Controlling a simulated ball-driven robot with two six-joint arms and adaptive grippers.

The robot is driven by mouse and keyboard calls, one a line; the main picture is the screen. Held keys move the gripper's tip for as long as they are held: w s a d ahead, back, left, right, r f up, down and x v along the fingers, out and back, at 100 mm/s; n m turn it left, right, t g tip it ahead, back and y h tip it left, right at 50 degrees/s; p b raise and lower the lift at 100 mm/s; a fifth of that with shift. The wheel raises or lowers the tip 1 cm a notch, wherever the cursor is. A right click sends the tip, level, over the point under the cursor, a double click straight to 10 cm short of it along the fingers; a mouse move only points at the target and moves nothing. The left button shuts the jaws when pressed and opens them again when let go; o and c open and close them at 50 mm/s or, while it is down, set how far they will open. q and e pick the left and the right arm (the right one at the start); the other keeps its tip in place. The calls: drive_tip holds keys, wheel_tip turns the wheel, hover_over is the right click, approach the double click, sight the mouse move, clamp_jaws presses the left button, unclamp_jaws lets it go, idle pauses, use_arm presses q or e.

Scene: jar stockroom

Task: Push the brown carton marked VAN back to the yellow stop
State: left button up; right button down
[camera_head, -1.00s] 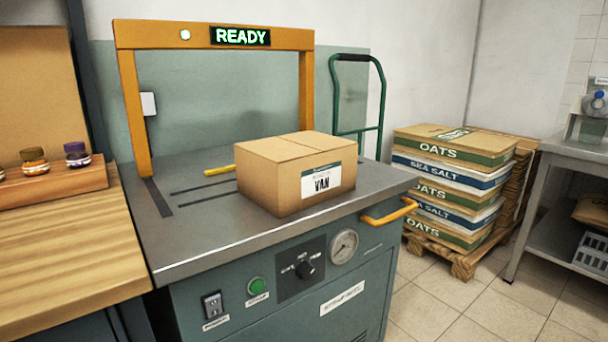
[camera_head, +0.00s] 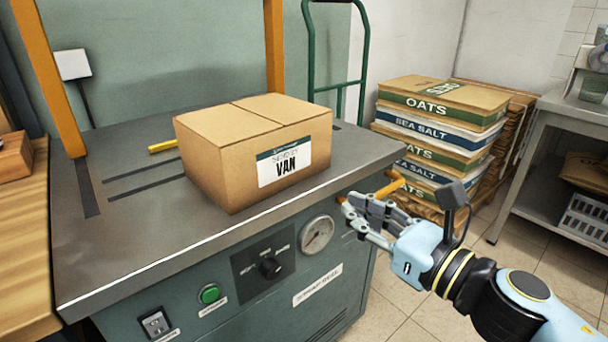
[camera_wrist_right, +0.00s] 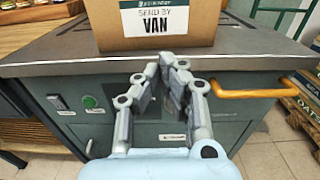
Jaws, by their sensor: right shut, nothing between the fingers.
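The brown carton (camera_head: 255,150) marked VAN stands upright on the grey metal table top of the machine, its label facing me. The yellow stop (camera_head: 163,146) is a short bar on the table behind the carton's left side; part of it may be hidden by the carton. In the right wrist view the carton (camera_wrist_right: 110,38) is straight ahead, beyond the fingertips. My right gripper (camera_head: 345,203) is shut and empty, in front of the table's front edge, right of the carton and apart from it. It also shows in the right wrist view (camera_wrist_right: 167,58). My left gripper is not in view.
An orange handle (camera_head: 392,186) sticks out from the machine's front beside my right gripper. An orange frame (camera_head: 273,50) stands over the table. Sacks (camera_head: 440,105) are stacked to the right. The table top (camera_head: 120,230) is clear left of the carton.

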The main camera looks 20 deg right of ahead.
sight(290, 171)
drive_tip(key=p+x, duration=0.1)
drive_tip(key=x, duration=0.5)
drive_tip(key=p+x, duration=0.1)
drive_tip(key=x, duration=0.6)
drive_tip(key=shift+f, duration=0.2)
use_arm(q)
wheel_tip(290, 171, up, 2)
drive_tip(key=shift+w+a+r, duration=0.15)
use_arm(e)
drive_tip(key=shift+w+a, duration=0.1)
drive_tip(key=shift+w, duration=0.15)
drive_tip(key=shift+w, duration=0.1)
drive_tip(key=b+x, duration=0.1)
drive_tip(key=x, duration=0.5)
drive_tip(key=shift+f, duration=0.15)
drive_tip(key=shift+w+a, duration=0.2)
drive_tip(key=shift+w, duration=0.35)
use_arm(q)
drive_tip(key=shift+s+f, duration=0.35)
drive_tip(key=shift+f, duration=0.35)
